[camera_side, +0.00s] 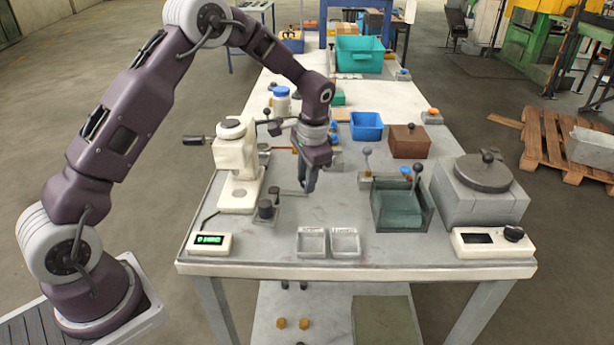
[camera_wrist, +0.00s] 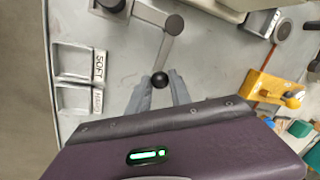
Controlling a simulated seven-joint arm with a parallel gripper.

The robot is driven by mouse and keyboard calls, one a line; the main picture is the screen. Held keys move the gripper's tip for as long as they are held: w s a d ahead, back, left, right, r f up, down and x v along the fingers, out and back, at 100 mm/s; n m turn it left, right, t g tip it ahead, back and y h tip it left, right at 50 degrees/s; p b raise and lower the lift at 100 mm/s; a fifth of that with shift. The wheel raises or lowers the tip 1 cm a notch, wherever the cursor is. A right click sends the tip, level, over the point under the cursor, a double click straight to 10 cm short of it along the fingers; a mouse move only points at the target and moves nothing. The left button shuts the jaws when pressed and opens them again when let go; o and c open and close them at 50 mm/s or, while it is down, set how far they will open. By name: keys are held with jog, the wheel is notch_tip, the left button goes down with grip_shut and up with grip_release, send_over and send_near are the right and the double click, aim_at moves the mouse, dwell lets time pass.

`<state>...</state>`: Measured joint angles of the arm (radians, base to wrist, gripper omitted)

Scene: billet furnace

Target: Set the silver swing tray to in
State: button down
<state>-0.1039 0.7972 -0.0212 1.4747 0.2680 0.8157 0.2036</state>
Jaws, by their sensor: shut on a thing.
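The silver swing tray shows in the wrist view as a grey flat arm (camera_wrist: 152,14) running from a dark post to a round grey disc (camera_wrist: 174,24). A thin rod leads from the disc to a black ball knob (camera_wrist: 160,79). My gripper (camera_wrist: 160,88) is shut on this knob, with a finger on each side of it. In the side view, my gripper (camera_side: 308,188) points down just above the table, right of the dark post (camera_side: 266,208). The thin silver arm (camera_side: 289,192) reaches from the post area toward my fingertips, which hide the knob there.
Two small grey trays (camera_side: 312,242) stand in front of my gripper. A white press-like machine (camera_side: 238,165) is close on the left, a green display box (camera_side: 211,242) at front left. A glassy tank (camera_side: 400,205) and a grey lidded furnace (camera_side: 483,190) stand right.

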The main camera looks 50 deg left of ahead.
aim_at(268, 201)
jog(key=shift+s+d+r+m+t+h, duration=0.1)
jog(key=shift+s+d+m+t, duration=0.1)
jog(key=shift+s+m, duration=0.4)
jog(key=shift+s+d+f+m+t+h, duration=0.1)
jog(key=shift+s+d+m, duration=0.2)
jog(key=shift+m, duration=0.55)
jog(key=shift+s+d+r+m+t+h, duration=0.15)
jog(key=shift+s+m, duration=0.3)
jog(key=shift+m, duration=0.3)
jog(key=shift+s+d+m, duration=0.15)
jog(key=shift+s+m, duration=0.65)
jog(key=shift+m, duration=0.3)
jog(key=shift+s+m+t+h, duration=0.3)
jog(key=shift+s+m, duration=0.75)
jog(key=shift+m, duration=0.45)
jog(key=shift+s+a+m+h, duration=0.15)
jog(key=shift+s+a+m, duration=0.1)
jog(key=shift+s+m, duration=0.45)
jog(key=shift+s+a+m+h, duration=0.15)
jog(key=shift+s+m, duration=0.3)
jog(key=shift+m, duration=0.45)
jog(key=shift+s+a+m+h, duration=0.2)
jog(key=shift+s+a+m, duration=0.3)
jog(key=shift+m, duration=0.5)
jog(key=shift+s+a+m+h, duration=0.15)
jog(key=shift+s+a+m, duration=0.35)
jog(key=shift+m, duration=0.5)
jog(key=shift+s, duration=0.15)
jog(key=c, duration=1.2)
grip_release()
